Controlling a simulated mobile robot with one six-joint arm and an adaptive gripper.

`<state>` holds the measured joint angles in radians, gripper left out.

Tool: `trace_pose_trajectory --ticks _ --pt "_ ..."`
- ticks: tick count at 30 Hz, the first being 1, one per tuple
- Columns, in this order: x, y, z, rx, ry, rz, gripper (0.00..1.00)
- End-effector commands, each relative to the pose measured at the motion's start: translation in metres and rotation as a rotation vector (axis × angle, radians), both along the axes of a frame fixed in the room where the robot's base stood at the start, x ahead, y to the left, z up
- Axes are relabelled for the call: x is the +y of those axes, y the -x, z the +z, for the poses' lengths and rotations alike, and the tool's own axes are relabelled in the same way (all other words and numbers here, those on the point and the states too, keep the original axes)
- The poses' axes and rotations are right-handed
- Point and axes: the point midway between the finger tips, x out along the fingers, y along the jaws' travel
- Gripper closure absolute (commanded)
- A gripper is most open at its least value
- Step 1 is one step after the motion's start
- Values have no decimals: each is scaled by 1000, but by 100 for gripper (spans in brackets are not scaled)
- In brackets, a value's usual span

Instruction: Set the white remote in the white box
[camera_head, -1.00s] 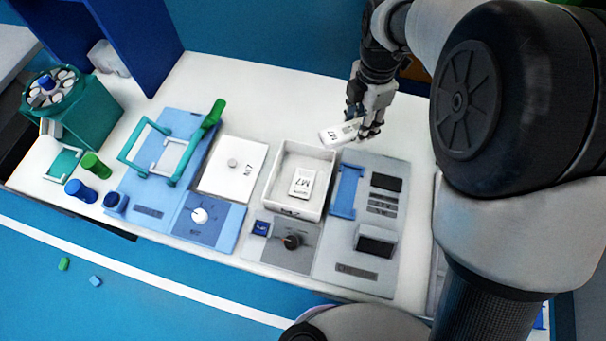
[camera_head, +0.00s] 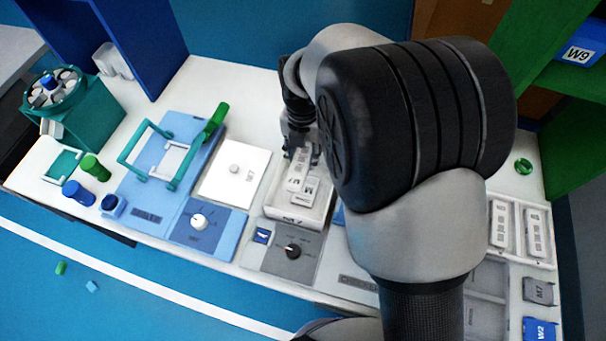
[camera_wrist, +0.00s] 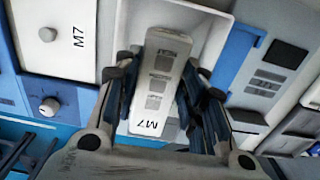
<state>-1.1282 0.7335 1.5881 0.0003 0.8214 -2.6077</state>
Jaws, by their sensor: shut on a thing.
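The white remote (camera_head: 297,171), with grey button patches and an M7 mark, is held in my gripper (camera_head: 299,148). In the wrist view the remote (camera_wrist: 160,82) lies between the two dark fingers of my gripper (camera_wrist: 160,90), which are shut on it. The white box (camera_head: 288,212) is an open tray below the remote; its wall also shows in the wrist view (camera_wrist: 215,28). A small white M7 piece (camera_head: 313,190) sits inside the box. I cannot tell whether the remote touches the box. My arm hides the box's right surroundings.
A white M7 panel (camera_head: 234,172) is left of the box. A grey panel with a black knob (camera_head: 292,250) is in front. A blue panel with a teal frame (camera_head: 160,160) stands further left. A divided tray (camera_head: 515,230) is at the right.

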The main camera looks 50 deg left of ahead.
Motion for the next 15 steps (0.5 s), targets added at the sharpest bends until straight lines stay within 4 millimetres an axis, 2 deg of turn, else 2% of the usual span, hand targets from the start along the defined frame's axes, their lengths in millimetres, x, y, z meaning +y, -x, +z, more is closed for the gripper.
trace_pose_trajectory --ticks 1,4,15 --pt "-1 0 -17 1 2 -1 88" --pt "0 0 -37 0 1 -1 88" --pt "0 0 -71 0 1 -2 88"
